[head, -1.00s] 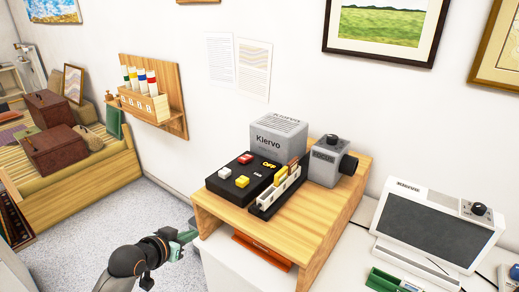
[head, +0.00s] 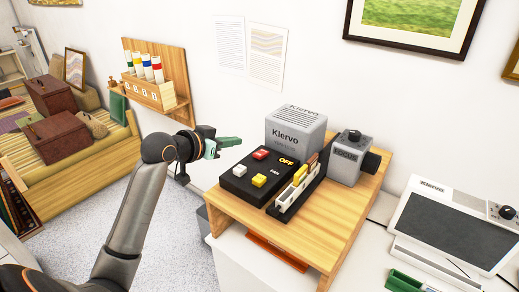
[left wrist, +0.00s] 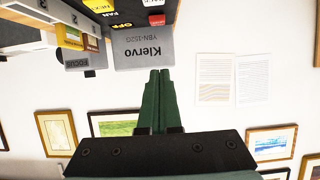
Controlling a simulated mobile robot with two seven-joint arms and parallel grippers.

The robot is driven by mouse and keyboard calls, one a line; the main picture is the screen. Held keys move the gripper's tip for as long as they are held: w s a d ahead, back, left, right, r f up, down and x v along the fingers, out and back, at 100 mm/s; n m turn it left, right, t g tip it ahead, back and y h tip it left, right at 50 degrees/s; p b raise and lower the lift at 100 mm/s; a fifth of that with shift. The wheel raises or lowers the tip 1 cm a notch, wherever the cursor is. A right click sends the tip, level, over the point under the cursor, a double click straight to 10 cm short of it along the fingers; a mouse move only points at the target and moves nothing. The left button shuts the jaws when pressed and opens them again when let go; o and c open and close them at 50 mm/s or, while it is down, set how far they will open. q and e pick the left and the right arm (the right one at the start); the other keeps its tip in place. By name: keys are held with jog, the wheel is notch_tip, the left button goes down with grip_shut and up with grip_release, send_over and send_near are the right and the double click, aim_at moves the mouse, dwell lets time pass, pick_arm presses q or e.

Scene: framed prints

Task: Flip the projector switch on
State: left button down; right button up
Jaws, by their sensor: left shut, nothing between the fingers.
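The projector has a grey body marked Kiervo (head: 297,132), a black control panel (head: 236,186) and a grey FOCUS block with a dark lens (head: 347,157). The panel carries a red switch (head: 261,154), a white one (head: 240,170) and a yellow one (head: 259,180). Yellow lettering beside the red switch reads OFF. My left gripper (head: 236,141) is shut and empty, up at the panel's far left side, apart from the switches. In the left wrist view its green fingers (left wrist: 159,75) point toward the Kiervo body, shown upside down, with the red switch (left wrist: 157,20) just beyond. My right gripper is out of view.
The projector stands on a wooden riser (head: 325,221) on a white table. A holder with small upright items (head: 297,188) sits beside the panel. A grey-screened device (head: 447,230) is at right. A wooden wall rack (head: 158,82) hangs behind my left arm.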

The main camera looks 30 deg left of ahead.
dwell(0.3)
pick_arm(q)
jog(key=p, duration=0.1)
send_over(253, 162)
notch_tip(253, 162, down, 4)
jog(key=shift+r, duration=0.25)
jog(key=f, duration=0.3)
jog(key=shift+w+f, duration=0.1)
jog(key=shift+w, duration=0.1)
jog(key=shift+s+f+p, duration=0.1)
jog(key=shift+f+p, duration=0.2)
jog(key=shift+f, duration=0.3)
